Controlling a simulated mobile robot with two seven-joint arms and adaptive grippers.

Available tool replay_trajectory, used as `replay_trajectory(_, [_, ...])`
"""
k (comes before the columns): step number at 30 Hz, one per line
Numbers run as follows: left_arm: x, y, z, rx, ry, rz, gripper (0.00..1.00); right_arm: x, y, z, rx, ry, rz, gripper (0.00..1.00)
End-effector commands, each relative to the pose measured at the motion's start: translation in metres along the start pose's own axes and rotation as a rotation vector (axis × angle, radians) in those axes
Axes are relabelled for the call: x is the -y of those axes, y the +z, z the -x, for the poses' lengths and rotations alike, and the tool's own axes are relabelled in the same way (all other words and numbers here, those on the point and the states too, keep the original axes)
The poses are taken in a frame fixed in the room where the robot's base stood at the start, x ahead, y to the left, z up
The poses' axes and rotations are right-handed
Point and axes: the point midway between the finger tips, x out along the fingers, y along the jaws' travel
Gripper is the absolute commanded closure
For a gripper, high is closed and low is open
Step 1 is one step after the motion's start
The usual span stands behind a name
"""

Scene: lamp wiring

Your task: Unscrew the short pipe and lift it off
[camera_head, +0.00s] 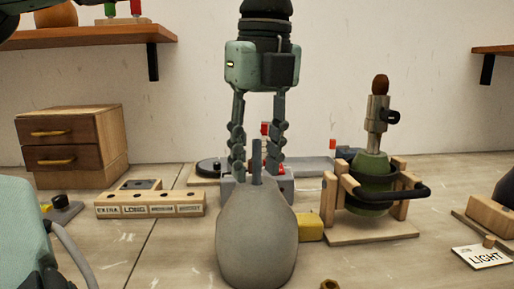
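A grey vase-shaped lamp base (257,240) stands upright at the front centre. A thin dark grey pipe (257,155) rises upright from its neck; it appears to be the short pipe, and its lower end is hidden in the neck. My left gripper (257,170) points straight down from above, with its two fingers spread apart. In the picture one finger is on each side of the pipe, with visible gaps. I cannot tell whether the fingers are level with the pipe in depth or behind it. My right gripper is not in view.
A wooden block with labelled holes (150,204) lies left. A green vase (370,174) with a metal fitting stands in a wooden cradle (372,233) right. A yellow block (311,228) sits close behind the grey base. A drawer box (64,157) and LIGHT card (482,257) flank the table.

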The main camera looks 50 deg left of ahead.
Motion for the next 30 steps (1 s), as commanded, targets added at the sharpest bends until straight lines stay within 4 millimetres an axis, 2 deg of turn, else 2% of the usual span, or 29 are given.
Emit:
replay_trajectory(3, [0.0, 0.0, 0.0, 0.0, 0.0, 0.0, 0.66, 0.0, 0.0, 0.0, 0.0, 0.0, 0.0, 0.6])
replay_trajectory(9, [0.0, 0.0, 0.0, 0.0, 0.0, 0.0, 0.91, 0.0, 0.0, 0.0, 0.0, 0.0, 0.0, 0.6])
replay_trajectory(12, [0.0, 0.0, 0.0, 0.0, 0.0, 0.0, 1.0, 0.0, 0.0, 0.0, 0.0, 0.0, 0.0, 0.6])
replay_trajectory(15, [0.0, 0.0, 0.0, 0.0, 0.0, 0.0, 1.0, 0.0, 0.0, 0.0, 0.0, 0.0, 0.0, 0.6])
replay_trajectory(16, [0.0, 0.0, 0.0, 0.0, 0.0, 0.0, 0.91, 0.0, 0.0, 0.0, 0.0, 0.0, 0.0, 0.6])
replay_trajectory(18, [0.0, 0.0, 0.0, 0.0, 0.0, 0.0, 1.0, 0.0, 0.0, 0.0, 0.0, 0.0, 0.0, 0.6])
replay_trajectory(25, [0.0, 0.0, -0.002, 0.003, 0.005, 0.044, 1.0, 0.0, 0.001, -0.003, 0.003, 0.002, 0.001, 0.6])
replay_trajectory(30, [0.0, 0.001, -0.003, 0.008, 0.037, 0.328, 1.0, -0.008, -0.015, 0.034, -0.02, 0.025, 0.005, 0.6])
